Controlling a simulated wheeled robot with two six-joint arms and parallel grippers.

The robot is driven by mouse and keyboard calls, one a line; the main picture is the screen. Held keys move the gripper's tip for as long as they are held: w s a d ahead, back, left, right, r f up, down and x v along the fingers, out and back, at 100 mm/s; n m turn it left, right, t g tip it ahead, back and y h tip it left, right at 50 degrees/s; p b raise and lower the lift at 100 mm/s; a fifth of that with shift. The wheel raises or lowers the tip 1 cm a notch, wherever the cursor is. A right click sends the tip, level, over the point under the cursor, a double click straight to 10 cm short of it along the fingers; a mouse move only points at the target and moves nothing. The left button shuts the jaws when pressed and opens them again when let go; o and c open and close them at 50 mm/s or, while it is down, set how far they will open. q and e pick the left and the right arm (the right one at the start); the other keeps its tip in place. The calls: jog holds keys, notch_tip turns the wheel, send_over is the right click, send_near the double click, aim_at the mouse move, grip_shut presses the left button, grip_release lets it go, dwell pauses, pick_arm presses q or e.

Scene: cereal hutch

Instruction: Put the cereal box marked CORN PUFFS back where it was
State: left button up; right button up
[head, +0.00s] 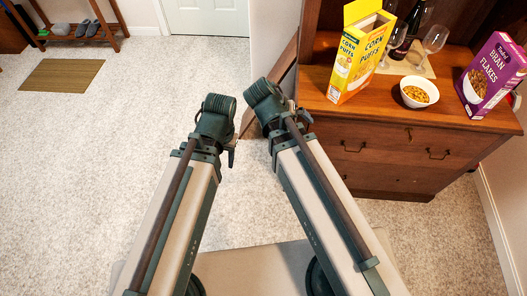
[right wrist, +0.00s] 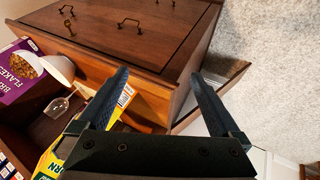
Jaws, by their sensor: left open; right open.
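The yellow CORN PUFFS box (head: 358,62) stands upright near the front left edge of the hutch counter, its top flap open. In the right wrist view, parts of the yellow box (right wrist: 124,99) show behind and beside one finger; the rest is hidden. My right gripper (head: 304,117) is left of the box in the head view, apart from it. In the right wrist view its fingers (right wrist: 158,74) are spread, with nothing held between them. My left gripper (head: 232,150) hangs over the floor further left, small in the picture, open and empty.
A white bowl of cereal (head: 419,92) sits right of the box. A purple BRAN FLAKES box (head: 490,75) stands at the counter's right end. A wine glass (head: 433,40) and a dark bottle (head: 403,38) stand behind on a mat.

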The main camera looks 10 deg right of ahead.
jog(key=s+a+f+n+g+y, duration=0.3)
jog(key=s+a+n+y, duration=0.2)
jog(key=s+a, duration=0.4)
jog(key=shift+a+f+n, duration=0.35)
jog(key=shift+a+n, duration=0.45)
jog(key=shift+a, duration=0.3)
jog(key=shift+w, duration=0.1)
notch_tip(320, 180, up, 7)
jog(key=p, duration=0.7)
